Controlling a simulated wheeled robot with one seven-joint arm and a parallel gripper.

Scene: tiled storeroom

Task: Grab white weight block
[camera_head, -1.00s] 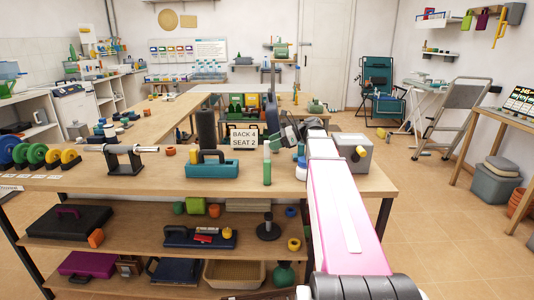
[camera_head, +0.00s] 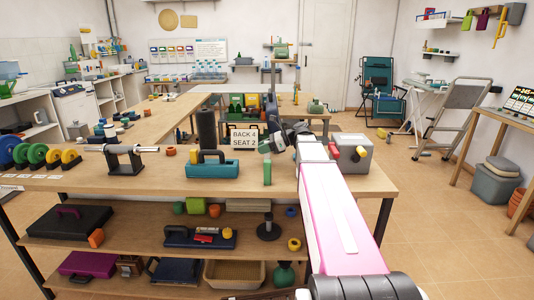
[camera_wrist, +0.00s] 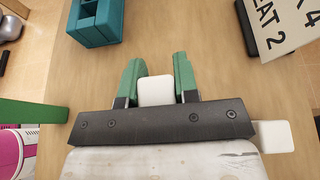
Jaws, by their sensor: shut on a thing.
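A small white block (camera_wrist: 156,90) sits between the two green fingers of my gripper (camera_wrist: 157,80) in the wrist view. The fingers are shut on it, one on each side. I cannot make out the held block there. Another white block (camera_wrist: 272,136) shows at the right in the wrist view, partly hidden by the gripper body.
A teal toolbox-like holder (camera_head: 212,168) stands left of the gripper; it also shows in the wrist view (camera_wrist: 95,20). The sign "BACK 4 SEAT 2" (camera_head: 244,138) stands close by. A grey box (camera_head: 350,152) is to the right. Bare bench top (camera_head: 240,187) lies in front.

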